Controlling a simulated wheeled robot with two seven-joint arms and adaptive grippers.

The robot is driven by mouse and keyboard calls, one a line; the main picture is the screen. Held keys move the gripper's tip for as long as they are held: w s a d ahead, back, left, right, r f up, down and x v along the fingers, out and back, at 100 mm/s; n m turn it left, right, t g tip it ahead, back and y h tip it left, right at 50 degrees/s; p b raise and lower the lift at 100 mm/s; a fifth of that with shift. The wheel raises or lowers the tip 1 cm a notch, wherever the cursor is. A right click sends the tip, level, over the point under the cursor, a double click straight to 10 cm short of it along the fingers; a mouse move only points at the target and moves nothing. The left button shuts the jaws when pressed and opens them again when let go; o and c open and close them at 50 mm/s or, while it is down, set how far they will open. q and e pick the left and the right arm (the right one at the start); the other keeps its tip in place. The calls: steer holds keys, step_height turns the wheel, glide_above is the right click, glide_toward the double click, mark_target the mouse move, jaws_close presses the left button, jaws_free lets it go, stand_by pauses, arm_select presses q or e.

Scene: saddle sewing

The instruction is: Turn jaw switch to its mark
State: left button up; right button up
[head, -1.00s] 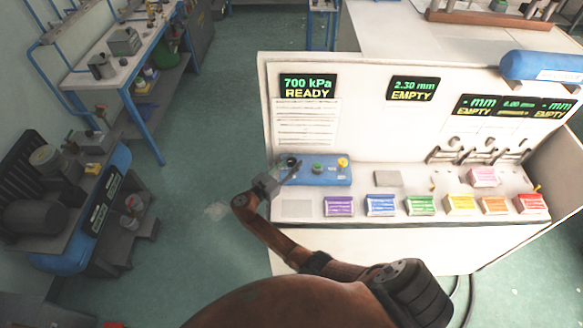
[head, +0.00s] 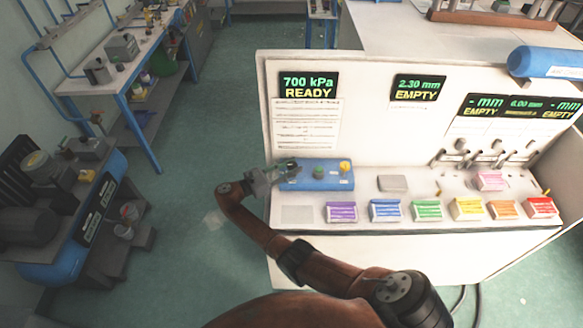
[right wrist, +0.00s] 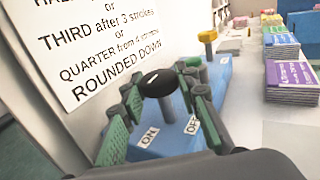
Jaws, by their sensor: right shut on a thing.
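The blue switch box (head: 325,180) lies at the left end of the bench top. A black knob (right wrist: 158,82), with ON and OFF marked below it, stands at the box's near end in the right wrist view. My right gripper (right wrist: 166,88) has its green-padded fingers on either side of this knob and is shut on it. In the head view my right gripper (head: 284,171) reaches the box from the left and mostly hides the knob. A green knob (head: 318,172) and a yellow knob (head: 345,167) stand farther along the box. My left gripper is not in view.
A white panel with a READY display (head: 308,85) rises behind the box. Purple (head: 341,212), blue (head: 385,210) and other coloured blocks line the bench front. A bare pale square (head: 297,214) lies left of the purple block. Open floor lies left of the bench.

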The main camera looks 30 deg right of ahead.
steer(key=shift+r, duration=0.1)
steer(key=o, duration=1.2)
steer(key=shift+c, duration=0.2)
steer(key=a, duration=1.2)
steer(key=shift+w, duration=0.1)
